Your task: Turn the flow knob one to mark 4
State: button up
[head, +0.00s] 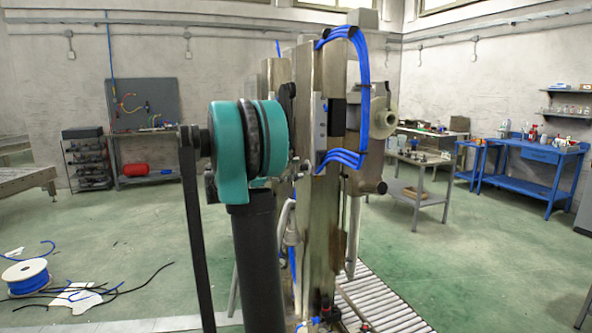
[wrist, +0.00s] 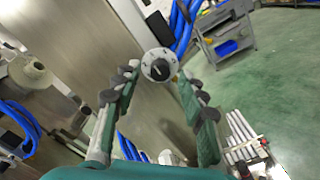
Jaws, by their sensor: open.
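In the wrist view, a round knob with a pale marked dial and a dark centre (wrist: 158,67) sits on a metal panel (wrist: 85,40). My gripper (wrist: 158,76) is open, with one finger on each side of the knob in the picture; I see no clear contact. The marks are too small to read, so I cannot tell the setting. Part of a second pale dial (wrist: 166,158) shows low between the fingers, mostly hidden by my gripper. I cannot tell which is knob one. In the head view, neither dial nor my gripper shows clearly behind my arm.
The tall metal machine (head: 327,190) carries looped blue hoses (head: 362,90) and a protruding round fitting (head: 381,118). A roller conveyor (head: 385,305) lies at its foot. A blue cable spool (head: 27,278) and loose cables lie on the floor at left. Open green floor lies right.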

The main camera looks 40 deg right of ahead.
jog(key=shift+s+d, duration=0.15)
jog(key=shift+d, duration=0.45)
grip_shut()
jog(key=shift+m, duration=4.8)
